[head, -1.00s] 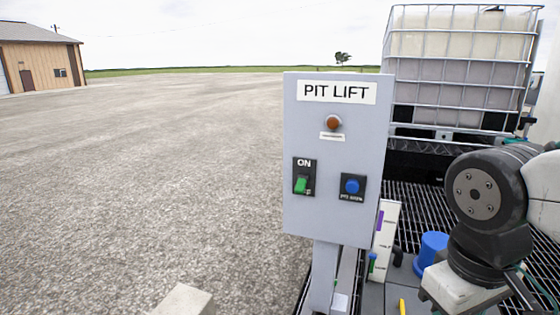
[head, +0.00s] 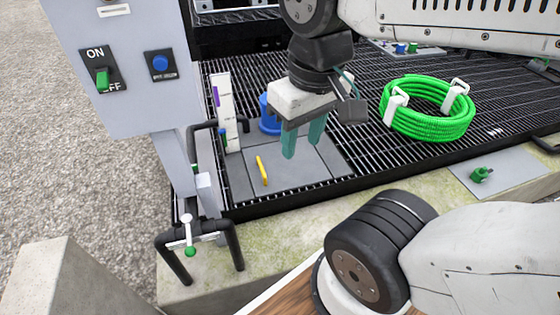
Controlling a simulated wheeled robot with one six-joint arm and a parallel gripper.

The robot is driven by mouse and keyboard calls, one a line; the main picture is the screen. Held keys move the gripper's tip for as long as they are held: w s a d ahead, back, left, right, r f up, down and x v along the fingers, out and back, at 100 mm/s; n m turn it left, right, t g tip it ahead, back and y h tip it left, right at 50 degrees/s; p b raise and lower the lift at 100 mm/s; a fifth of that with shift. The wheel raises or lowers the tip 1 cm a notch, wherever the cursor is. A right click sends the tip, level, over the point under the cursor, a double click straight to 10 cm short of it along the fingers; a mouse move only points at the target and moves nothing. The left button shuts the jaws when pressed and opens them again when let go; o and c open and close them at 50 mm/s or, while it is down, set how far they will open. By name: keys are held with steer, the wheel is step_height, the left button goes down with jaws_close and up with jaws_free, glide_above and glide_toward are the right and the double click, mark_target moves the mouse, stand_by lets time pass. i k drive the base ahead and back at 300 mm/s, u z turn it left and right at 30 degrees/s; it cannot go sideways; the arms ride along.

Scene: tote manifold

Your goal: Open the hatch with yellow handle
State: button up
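The hatch (head: 285,168) is a flat grey panel set in the black grating, and it lies shut. Its yellow handle (head: 262,170) is a short bar on the left part of the panel. My gripper (head: 302,142) hangs above the hatch, to the right of the handle and apart from it. Its two teal fingers point down with a gap between them, and nothing shows between them.
A grey control post (head: 130,60) with a green switch stands at the left. A white labelled strip (head: 224,110) and a blue cylinder (head: 268,114) stand behind the hatch. A coiled green hose (head: 425,120) lies on the grating (head: 350,85) at right. Black pipe rails (head: 237,245) stand front left.

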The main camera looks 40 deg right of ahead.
mark_target(270, 173)
steer(key=u, duration=1.1)
steer(key=k, duration=0.45)
steer(key=z, duration=1.35)
steer(key=i, duration=0.5)
steer(key=z, duration=0.05)
